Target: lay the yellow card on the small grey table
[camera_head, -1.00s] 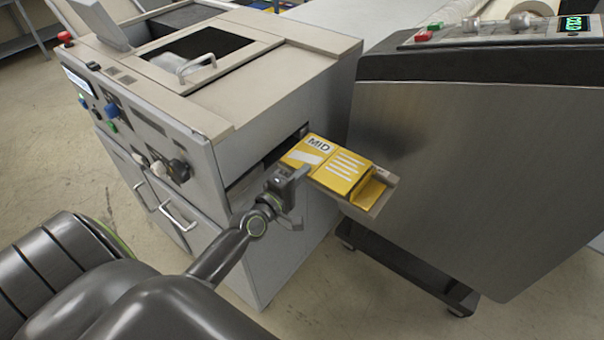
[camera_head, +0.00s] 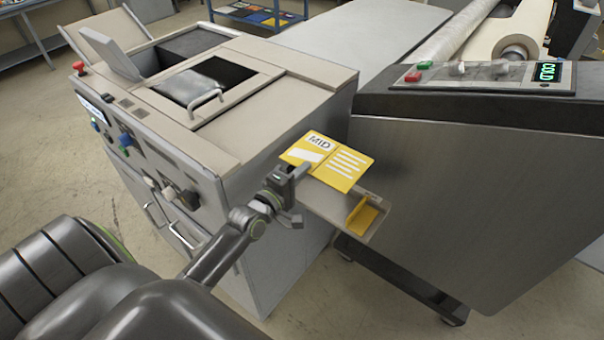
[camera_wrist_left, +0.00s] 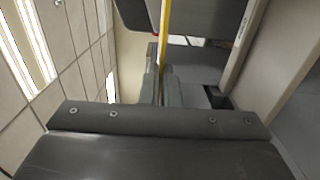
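The yellow card (camera_head: 340,165), printed "MID" with white stripes, is held over the small output tray between two machines in the head view. My left gripper (camera_head: 302,178) is shut on its near edge. In the left wrist view the card (camera_wrist_left: 165,40) shows edge-on as a thin yellow strip between the fingers. The card is apart from the tray below. I cannot pick out a small grey table for certain in these views. My right gripper is not in view.
The output tray (camera_head: 325,203) has a yellow stop (camera_head: 362,215) at its end. The beige machine (camera_head: 270,120) is at left, the dark-topped laminator (camera_head: 470,190) close at right. A blue shelf (camera_head: 258,15) with coloured items stands behind. Open floor (camera_head: 50,130) lies at far left.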

